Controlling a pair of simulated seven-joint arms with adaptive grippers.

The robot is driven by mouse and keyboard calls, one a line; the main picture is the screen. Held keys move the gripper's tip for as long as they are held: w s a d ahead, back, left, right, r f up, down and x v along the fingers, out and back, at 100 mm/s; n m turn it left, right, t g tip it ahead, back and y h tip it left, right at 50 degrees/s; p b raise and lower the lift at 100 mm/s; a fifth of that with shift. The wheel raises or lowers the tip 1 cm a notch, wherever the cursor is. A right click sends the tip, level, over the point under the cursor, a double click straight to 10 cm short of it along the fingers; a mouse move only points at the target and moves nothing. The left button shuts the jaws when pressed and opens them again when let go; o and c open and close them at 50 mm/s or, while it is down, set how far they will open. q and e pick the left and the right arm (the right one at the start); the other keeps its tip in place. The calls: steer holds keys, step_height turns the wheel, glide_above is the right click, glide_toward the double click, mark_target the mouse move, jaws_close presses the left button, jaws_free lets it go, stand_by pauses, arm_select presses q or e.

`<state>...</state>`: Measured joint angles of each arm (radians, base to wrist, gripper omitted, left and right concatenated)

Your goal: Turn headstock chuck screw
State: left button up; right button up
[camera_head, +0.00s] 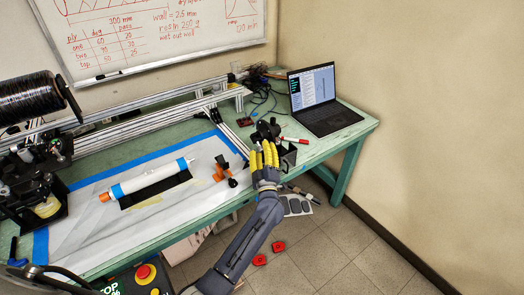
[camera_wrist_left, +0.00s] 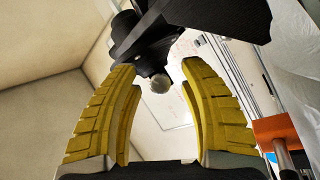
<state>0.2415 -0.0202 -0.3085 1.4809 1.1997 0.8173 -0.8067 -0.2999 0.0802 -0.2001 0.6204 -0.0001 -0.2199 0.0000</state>
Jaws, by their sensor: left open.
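The black headstock (camera_head: 266,130) stands at the right end of the rail on the green bench. In the left wrist view, a dark chuck part (camera_wrist_left: 152,55) shows above the fingers, with a rounded silver screw end (camera_wrist_left: 160,84) at its lower tip. My left gripper (camera_head: 263,152) is at the headstock's near side, its yellow fingers pointing toward it. In the left wrist view the left gripper (camera_wrist_left: 160,76) is open, with one finger on each side of the screw end. No contact with the screw shows. My right gripper is in neither view.
An orange clamp-like part (camera_head: 222,168) stands left of my gripper. A white tube (camera_head: 150,179) with blue bands lies on the sheeted bench. A laptop (camera_head: 322,98), cables (camera_head: 258,93) and a red marker (camera_head: 295,140) are behind and right of the headstock.

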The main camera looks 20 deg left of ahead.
arm_select(q)
steer(key=shift+c, duration=0.4)
jaws_close()
